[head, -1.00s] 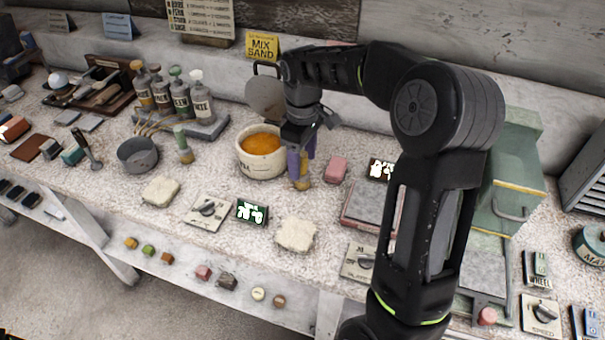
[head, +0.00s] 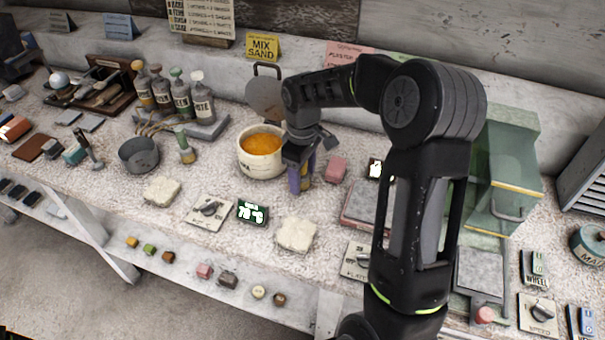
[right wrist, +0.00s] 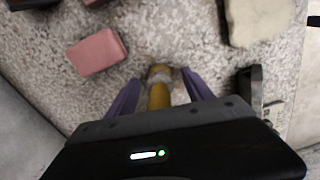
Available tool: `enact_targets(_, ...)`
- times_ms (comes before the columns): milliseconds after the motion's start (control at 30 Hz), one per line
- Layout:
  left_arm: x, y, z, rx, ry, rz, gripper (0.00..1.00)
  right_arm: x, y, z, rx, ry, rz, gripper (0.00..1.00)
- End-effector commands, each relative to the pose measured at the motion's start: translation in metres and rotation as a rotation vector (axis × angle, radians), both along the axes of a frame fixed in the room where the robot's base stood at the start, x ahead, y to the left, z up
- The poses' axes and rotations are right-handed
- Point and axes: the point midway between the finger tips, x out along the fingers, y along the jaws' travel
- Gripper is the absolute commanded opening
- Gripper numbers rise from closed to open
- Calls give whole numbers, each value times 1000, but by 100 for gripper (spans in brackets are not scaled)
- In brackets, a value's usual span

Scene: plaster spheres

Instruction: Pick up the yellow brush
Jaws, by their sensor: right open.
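The yellow brush (right wrist: 158,92) stands between the two purple fingers of my right gripper (right wrist: 160,84) in the right wrist view. The fingers are open, one on each side of it, with its upper part hidden by the gripper body. In the head view my right gripper (head: 302,176) is low over the bench, just right of the white pot. A little of the yellow brush (head: 305,184) shows between the fingers there. My left gripper is not in view.
The white pot (head: 262,168) with orange contents stands close left of the gripper. A pink block (head: 337,168) lies to its right and a pale slab (head: 296,234) in front. A green-topped brush (head: 185,150) stands farther left. A dark display (head: 252,211) lies in front of the pot.

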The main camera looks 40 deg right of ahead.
Motion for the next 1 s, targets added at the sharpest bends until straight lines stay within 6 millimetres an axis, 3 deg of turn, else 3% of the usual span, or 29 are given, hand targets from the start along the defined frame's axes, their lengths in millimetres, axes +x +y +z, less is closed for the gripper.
enact_targets(267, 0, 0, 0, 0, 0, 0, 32, 0, 0, 0, 0, -1, 0, 60)
enact_targets(1000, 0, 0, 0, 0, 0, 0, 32, 0, 0, 1, 0, 0, 0, 0)
